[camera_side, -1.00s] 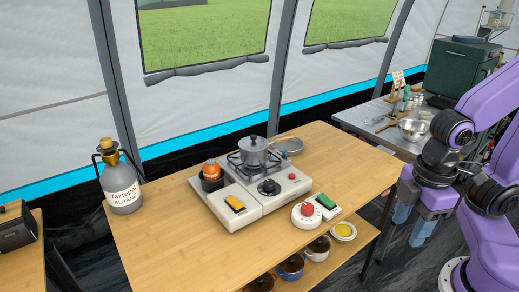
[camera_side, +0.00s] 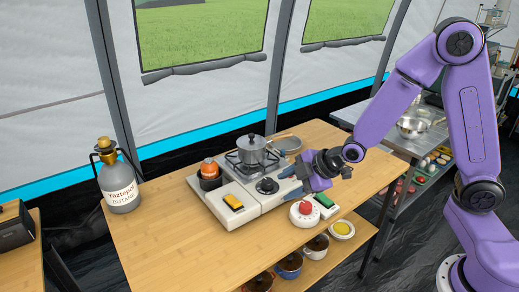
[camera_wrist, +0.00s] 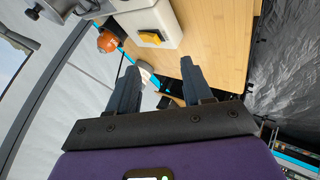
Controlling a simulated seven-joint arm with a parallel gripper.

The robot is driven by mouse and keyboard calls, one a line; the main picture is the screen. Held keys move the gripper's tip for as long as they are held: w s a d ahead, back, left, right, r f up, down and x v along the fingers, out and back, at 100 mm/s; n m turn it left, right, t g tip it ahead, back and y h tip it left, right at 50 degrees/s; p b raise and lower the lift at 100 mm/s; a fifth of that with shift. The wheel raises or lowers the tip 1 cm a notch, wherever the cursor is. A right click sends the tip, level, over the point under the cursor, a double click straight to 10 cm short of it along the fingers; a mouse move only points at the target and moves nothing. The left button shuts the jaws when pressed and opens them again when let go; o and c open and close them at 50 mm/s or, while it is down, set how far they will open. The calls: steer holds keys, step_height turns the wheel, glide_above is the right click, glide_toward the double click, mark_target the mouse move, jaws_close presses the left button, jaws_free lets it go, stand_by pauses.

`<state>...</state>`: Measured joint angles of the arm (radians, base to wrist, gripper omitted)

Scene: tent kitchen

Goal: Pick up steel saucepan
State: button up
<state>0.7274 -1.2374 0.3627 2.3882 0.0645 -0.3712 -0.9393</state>
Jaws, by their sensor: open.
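The steel saucepan (camera_side: 252,151), grey with a lid and knob, stands upright on the burner grate of the camp stove (camera_side: 262,196). My gripper (camera_side: 286,181) is open and empty at the stove's right front side, to the right of and nearer than the saucepan, apart from it. Its fingers point left in the side view. In the wrist view, both fingers (camera_wrist: 158,68) are spread with nothing held between them. A grey part at that view's top left edge looks like the saucepan, mostly cut off.

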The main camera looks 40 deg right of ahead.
steer(key=w+d+f+n+t+h, duration=0.1)
steer(key=w+d+f+t+h, duration=0.1)
steer(key=w+d+t, duration=0.4)
steer(key=n+t+h, duration=0.2)
steer(key=h, duration=0.1)
glide_toward(275, 140)
steer(key=w, duration=0.2)
steer(key=w+f, duration=0.1)
steer(key=w, duration=0.2)
steer(key=shift+w+d+f, duration=0.25)
steer(key=shift+w+d, duration=0.05)
steer(key=shift+d, duration=0.05)
steer(key=shift+w+f, duration=0.2)
steer(key=shift+w, duration=1.15)
steer(key=shift+w+f, duration=0.2)
steer(key=shift+w, duration=1.1)
jaws_close()
steer(key=shift+r, duration=0.1)
